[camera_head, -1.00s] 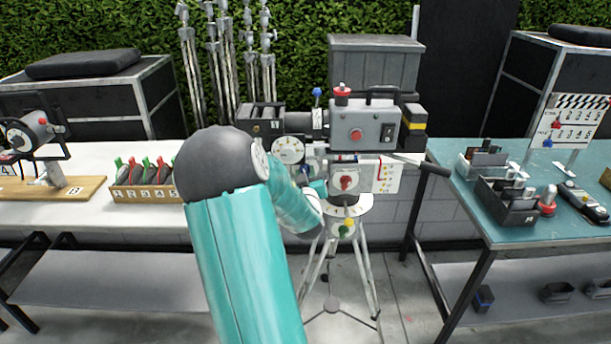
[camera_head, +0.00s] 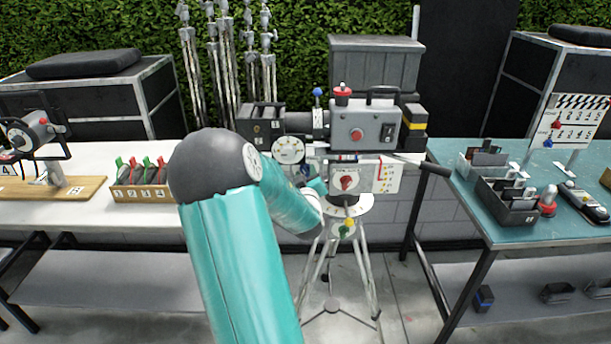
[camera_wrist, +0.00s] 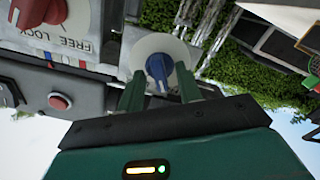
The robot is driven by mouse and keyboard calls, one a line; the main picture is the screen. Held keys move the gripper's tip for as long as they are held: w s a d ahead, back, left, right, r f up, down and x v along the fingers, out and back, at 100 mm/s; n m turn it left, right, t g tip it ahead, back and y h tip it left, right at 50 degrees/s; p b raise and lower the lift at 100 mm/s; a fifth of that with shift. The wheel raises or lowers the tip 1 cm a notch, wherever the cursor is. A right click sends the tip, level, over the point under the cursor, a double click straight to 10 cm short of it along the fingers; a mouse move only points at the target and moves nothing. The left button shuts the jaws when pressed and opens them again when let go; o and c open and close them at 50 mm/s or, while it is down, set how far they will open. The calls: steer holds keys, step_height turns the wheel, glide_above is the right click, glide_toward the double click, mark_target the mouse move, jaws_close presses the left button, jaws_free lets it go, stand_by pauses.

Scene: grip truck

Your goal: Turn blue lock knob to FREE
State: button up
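In the wrist view, a blue knob (camera_wrist: 158,68) sits on a round white plate (camera_wrist: 158,50). The two green fingers of my gripper (camera_wrist: 160,90) are apart, one on each side of the knob; I cannot tell whether they touch it. A red knob (camera_wrist: 38,12) with an upside-down FREE LOCK label (camera_wrist: 62,38) is at the upper left. In the head view, my gripper (camera_head: 317,187) is partly hidden beside the camera rig, left of the red knob (camera_head: 347,182). The blue knob between my fingers cannot be made out there.
The camera (camera_head: 365,130) stands on a tripod (camera_head: 365,265). Another blue knob (camera_head: 317,92) tops the rig.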

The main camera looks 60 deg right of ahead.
steer(key=v, duration=1.3)
steer(key=shift+a, duration=0.25)
steer(key=shift+s, duration=0.1)
steer(key=w+a+r+n+t+y, duration=0.1)
steer(key=w+a+y, duration=0.4)
steer(key=w+a, duration=0.4)
steer(key=w+a+r+n+t+y, duration=0.15)
steer(key=w+a+y, duration=0.45)
steer(key=a, duration=0.6)
steer(key=a+r+n+g+y, duration=0.1)
steer(key=a+r+g+y, duration=0.15)
steer(key=a, duration=1.05)
steer(key=s+a+r+n+g+y, duration=0.2)
steer(key=s+a+r+n, duration=0.1)
steer(key=s+a, duration=0.6)
steer(key=a, duration=0.2)
steer(key=shift+s+a+r+g, duration=0.25)
steer(key=shift+s+a+g, duration=0.05)
steer(key=shift+s+a, duration=0.1)
